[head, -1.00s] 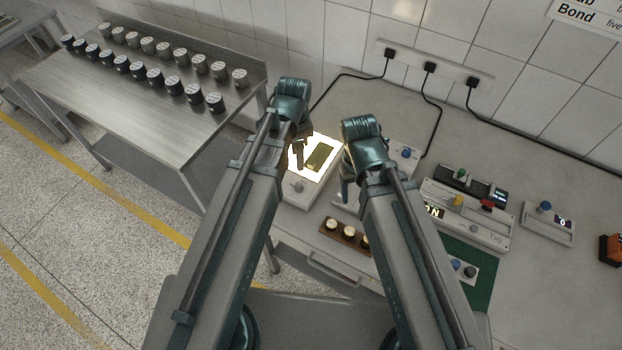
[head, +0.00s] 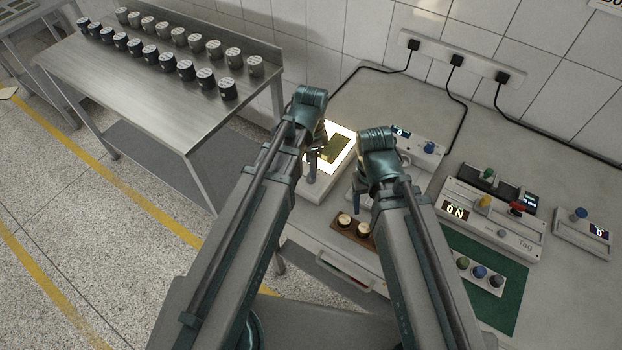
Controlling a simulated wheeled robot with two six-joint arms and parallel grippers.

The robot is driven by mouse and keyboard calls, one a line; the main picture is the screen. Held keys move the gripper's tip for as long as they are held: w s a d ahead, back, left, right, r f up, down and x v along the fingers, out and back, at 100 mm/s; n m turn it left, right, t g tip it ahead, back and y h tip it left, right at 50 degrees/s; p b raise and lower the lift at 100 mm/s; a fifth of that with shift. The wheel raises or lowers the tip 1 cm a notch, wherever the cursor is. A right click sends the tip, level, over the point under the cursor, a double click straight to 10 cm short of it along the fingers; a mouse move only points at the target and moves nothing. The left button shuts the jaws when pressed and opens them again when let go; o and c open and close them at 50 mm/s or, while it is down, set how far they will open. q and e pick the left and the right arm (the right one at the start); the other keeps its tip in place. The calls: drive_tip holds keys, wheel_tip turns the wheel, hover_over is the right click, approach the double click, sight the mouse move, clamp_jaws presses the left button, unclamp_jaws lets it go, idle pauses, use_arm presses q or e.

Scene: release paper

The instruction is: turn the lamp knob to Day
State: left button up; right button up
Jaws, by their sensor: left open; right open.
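The lamp is a white light box (head: 345,134) with a brightly lit top and a dark olive rectangle (head: 335,148) lying on it. Its knob, on the near front part, is mostly covered by my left gripper in the head view. My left gripper (head: 312,174) points down over that front part, with its jaws open; whether it touches the knob cannot be told. The knob's setting and any Day mark cannot be read. My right gripper (head: 357,207) is open and empty, to the right of the lamp, above the bench near a brown block with pale round pieces (head: 346,221).
To the right are a device with a blue knob (head: 429,148), a white console labelled Tag (head: 510,240), a green mat (head: 508,312) and a small display box (head: 570,230). A steel table (head: 120,90) with several dark jars stands left. A drawer front is below the bench edge.

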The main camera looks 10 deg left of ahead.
use_arm(q)
wheel_tip(320, 180, down, 4)
drive_tip(key=b, duration=0.3)
drive_tip(key=shift+f, duration=0.1)
use_arm(e)
wheel_tip(320, 180, down, 4)
drive_tip(key=shift+f, duration=0.15)
use_arm(q)
drive_tip(key=shift+c, duration=0.3)
clamp_jaws()
